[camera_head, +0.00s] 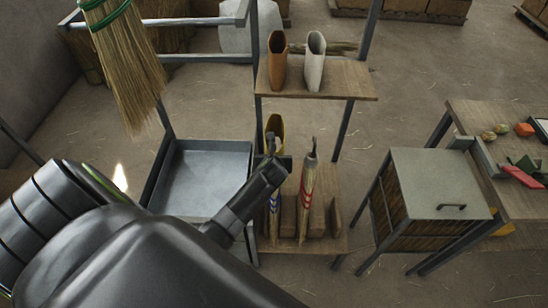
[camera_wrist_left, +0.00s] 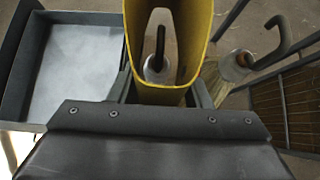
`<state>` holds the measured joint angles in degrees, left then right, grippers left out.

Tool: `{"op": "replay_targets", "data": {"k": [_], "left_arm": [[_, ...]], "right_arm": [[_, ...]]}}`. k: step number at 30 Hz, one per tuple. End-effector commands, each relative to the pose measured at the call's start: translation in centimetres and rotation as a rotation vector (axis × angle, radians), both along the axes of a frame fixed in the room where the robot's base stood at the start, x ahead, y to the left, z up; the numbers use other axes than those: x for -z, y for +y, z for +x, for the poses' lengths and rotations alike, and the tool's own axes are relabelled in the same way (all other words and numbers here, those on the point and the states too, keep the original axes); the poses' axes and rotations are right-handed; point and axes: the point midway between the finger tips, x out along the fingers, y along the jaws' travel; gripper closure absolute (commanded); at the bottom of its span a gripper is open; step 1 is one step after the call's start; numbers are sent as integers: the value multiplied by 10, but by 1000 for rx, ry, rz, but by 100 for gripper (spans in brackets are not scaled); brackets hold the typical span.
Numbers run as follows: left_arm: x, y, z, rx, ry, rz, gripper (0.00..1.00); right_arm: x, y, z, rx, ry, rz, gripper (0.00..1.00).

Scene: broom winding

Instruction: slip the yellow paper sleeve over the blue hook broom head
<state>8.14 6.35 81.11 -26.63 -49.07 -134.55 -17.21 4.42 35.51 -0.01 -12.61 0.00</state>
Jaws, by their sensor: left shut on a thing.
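My left gripper (camera_head: 276,160) is shut on the yellow paper sleeve (camera_head: 281,124), an open-topped tube mostly hidden behind the gripper. In the left wrist view the sleeve (camera_wrist_left: 204,35) stands between the jaws (camera_wrist_left: 162,92). A dark hook and a pale broom top show through its opening. The blue-banded broom head (camera_head: 274,220) stands on the lower shelf below my gripper, its upper part hidden. I cannot tell how far the sleeve surrounds it. A red-banded hook broom head (camera_head: 307,200) stands to its right; a second hook (camera_wrist_left: 280,35) shows right of the sleeve. My right gripper is out of view.
Brown (camera_head: 277,62) and white (camera_head: 315,62) sleeves stand on the upper wooden shelf (camera_head: 345,82). A grey metal tray (camera_head: 205,170) lies to the left, with a straw broom (camera_head: 128,75) hanging above. A lidded bin (camera_head: 435,180) and a side table (camera_head: 490,115) stand to the right.

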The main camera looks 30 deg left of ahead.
Motion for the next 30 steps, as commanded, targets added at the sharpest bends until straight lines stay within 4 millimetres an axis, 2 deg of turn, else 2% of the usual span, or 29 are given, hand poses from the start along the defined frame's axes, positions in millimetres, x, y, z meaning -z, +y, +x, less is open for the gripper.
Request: {"op": "replay_targets", "data": {"k": [30], "left_arm": [[53,0,0,0,0,0,69]], "right_arm": [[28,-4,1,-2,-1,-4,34]]}}
